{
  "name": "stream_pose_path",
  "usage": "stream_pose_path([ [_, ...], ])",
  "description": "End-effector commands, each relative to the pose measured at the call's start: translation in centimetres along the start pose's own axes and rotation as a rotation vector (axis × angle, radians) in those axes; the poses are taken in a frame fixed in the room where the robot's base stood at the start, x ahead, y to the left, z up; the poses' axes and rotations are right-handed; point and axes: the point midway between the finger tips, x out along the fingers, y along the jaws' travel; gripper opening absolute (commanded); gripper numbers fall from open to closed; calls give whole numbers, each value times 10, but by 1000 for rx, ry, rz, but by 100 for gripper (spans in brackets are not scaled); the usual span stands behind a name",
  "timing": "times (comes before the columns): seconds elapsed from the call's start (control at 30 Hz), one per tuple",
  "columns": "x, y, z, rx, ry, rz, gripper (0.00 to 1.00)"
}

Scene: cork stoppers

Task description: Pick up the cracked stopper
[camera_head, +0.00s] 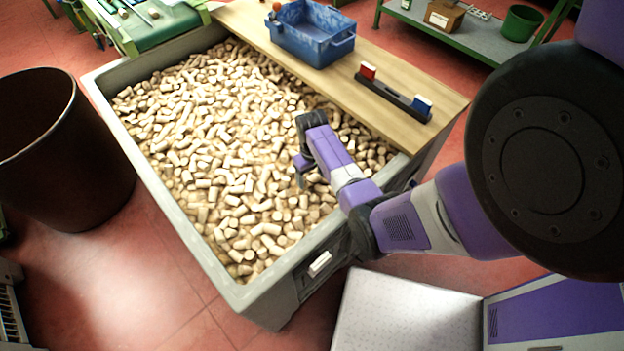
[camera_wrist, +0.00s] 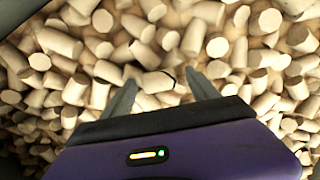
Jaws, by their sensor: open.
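Many pale cork stoppers (camera_head: 215,150) fill a large grey bin (camera_head: 205,270). My gripper (camera_head: 301,172) is over the right part of the bin, pointing down at the corks. In the wrist view my gripper (camera_wrist: 161,82) is open, with its two grey fingers apart. A pale stopper (camera_wrist: 157,82) lies between and beyond the fingertips. A short dark line shows at its right end; I cannot tell for sure whether it is a crack. No other stopper shows a clear crack. The gripper body hides the corks below it in the wrist view.
A wooden board (camera_head: 350,95) lies along the bin's far right side. It bears a blue crate (camera_head: 312,40) and a dark rack (camera_head: 392,97) with a red and a blue block. A dark barrel (camera_head: 70,160) stands left. A green conveyor (camera_head: 155,30) meets the bin's back corner.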

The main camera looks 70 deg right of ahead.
Motion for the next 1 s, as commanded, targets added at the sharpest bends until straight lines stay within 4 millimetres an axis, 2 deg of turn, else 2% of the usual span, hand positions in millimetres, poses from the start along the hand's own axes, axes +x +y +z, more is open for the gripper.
stream_pose_path([
  [0.03, 0, 0, 0, 0, 0, 0, 69],
  [0.3, 0, 0, 0, 0, 0, 0, 16],
  [0.37, 0, 0, 0, 0, 0, 0, 5],
  [0.77, -8, 0, 0, -1, 1, 0, 5],
  [0.87, -18, 0, -1, -1, 2, 0, 5],
  [1.0, -44, 0, -2, -2, 4, 1, 5],
])
